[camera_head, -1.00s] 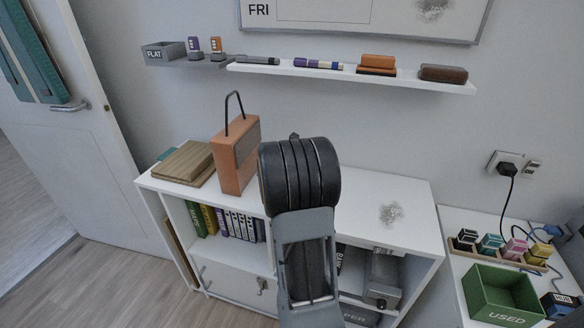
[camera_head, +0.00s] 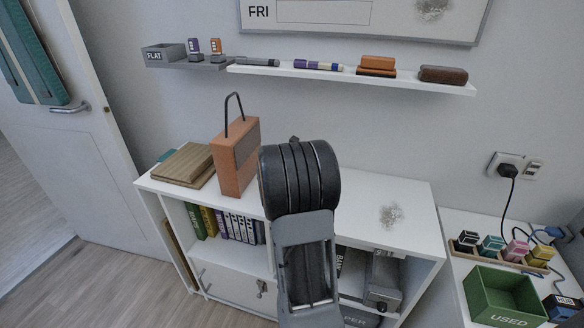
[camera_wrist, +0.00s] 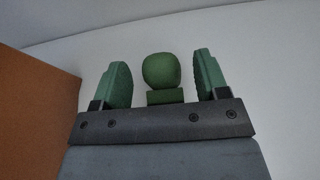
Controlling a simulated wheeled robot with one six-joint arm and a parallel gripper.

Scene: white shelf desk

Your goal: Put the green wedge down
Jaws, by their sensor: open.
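The green wedge (camera_wrist: 161,72) shows in the wrist view as a dark green rounded piece above a small block-like part. It is between the two green-padded fingers of my gripper (camera_wrist: 162,58). The fingers are spread, with a visible gap on each side of it. A pale, plain surface lies behind it; I cannot tell whether the wedge touches that surface. In the head view my arm covers the middle of the white shelf desk (camera_head: 350,190), and the wedge and fingers are hidden there.
An orange radio-like box (camera_head: 236,165) with a black handle stands just left of my arm; its orange side (camera_wrist: 35,110) fills the wrist view's left edge. Wooden boards (camera_head: 183,165) lie farther left. The desk top's right part is clear except a grey smudge (camera_head: 391,215). A wall ledge (camera_head: 420,85) is above.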

